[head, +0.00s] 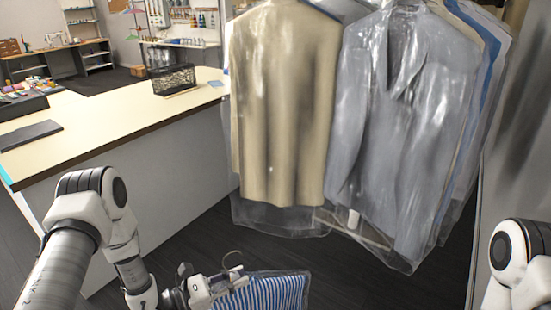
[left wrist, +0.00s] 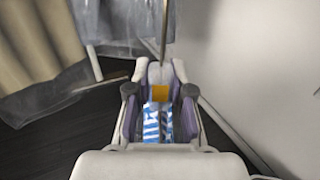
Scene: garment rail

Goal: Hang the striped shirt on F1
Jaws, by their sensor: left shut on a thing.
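The striped shirt (head: 268,292), blue and white in clear plastic, hangs at the bottom of the head view, its lower part cut off by the frame edge. My left gripper (head: 228,284) is shut at its top, with a grey hanger hook rising above the jaws. In the left wrist view, blue and white stripes (left wrist: 157,122) show between the jaws (left wrist: 160,84), with an orange patch above them and a thin rod rising beyond. Of my right arm only a link shows at the right edge; its gripper is out of view. The rail's bar is not in view.
A beige garment (head: 285,110) and a grey jacket (head: 405,130), both bagged, hang ahead, with more bagged garments (head: 485,60) at right. A pale counter (head: 110,120) with a black wire basket (head: 173,80) stands at left. Dark floor (head: 190,245) is clear between.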

